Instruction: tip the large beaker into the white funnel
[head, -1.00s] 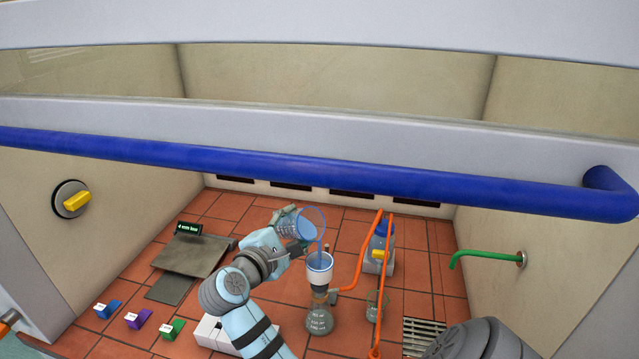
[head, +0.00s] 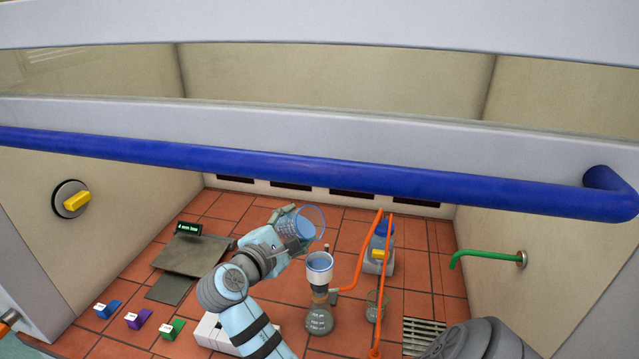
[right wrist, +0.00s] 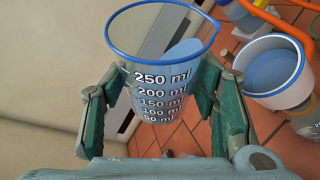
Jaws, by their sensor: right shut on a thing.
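The large beaker (head: 301,226) is clear with a blue rim and graduations up to 250 ml. It holds some blue liquid and leans toward the right, its mouth above and left of the white funnel (head: 318,279). My right gripper (head: 284,230) is shut on the beaker's sides; the right wrist view shows a green-padded finger on each side of the beaker (right wrist: 160,85). The funnel (right wrist: 285,95) stands upright on a flask (head: 319,320) and has blue liquid inside. No stream shows between beaker and funnel. My left gripper is out of view.
An orange hose (head: 358,272) runs near the flask's right side. A blue-capped bottle (head: 383,240) and a small glass vessel (head: 376,306) stand to the right. A scale (head: 190,254) and colored blocks (head: 138,319) are at left. A blue bar (head: 320,175) crosses above.

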